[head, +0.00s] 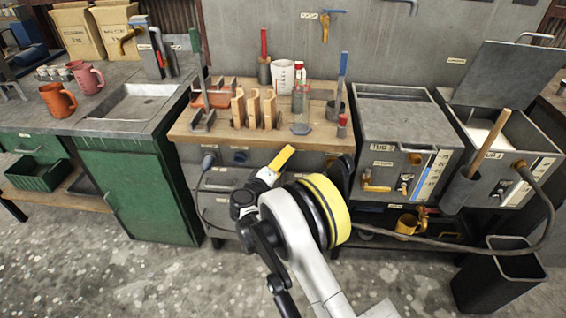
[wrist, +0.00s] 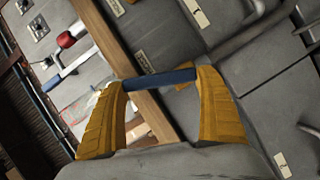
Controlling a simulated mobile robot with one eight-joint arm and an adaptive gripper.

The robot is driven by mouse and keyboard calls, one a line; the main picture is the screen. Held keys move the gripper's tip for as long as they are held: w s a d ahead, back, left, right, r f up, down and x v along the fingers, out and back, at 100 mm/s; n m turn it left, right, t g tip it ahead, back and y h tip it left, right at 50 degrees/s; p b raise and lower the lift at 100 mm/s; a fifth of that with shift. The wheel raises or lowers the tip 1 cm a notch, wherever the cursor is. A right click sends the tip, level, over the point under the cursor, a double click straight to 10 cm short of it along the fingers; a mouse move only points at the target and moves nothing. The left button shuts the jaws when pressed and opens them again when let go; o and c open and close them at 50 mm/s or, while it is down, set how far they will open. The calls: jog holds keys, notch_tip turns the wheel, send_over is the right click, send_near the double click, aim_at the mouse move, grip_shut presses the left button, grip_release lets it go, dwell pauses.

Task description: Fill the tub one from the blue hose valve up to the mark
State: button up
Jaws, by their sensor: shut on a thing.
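Tub one (head: 395,112), a grey box with its lid shut and a level scale on its front, stands right of the workbench. A brass tap (head: 375,186) is on its front. A yellow valve with a blue lever (head: 325,22) is on the back wall; I cannot tell if it is the blue hose valve. My gripper (head: 283,158) is in front of the bench's front edge, left of tub one. In the wrist view, its two yellow fingers (wrist: 165,95) are shut on a dark blue bar (wrist: 160,78). The head view hides that bar, and what it belongs to is unclear.
The wooden bench (head: 190,130) holds wooden blocks, a white jug (head: 283,75) and upright tools. A black bin (head: 500,285) stands below. The sink (head: 135,103) is at left.

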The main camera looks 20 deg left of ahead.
jog(key=o, duration=1.3)
jog(key=shift+c, duration=0.2)
jog(key=s+a+r, duration=0.1)
jog(key=s, duration=1.1)
jog(key=shift+a+r, duration=0.3)
jog(key=shift+r, duration=0.1)
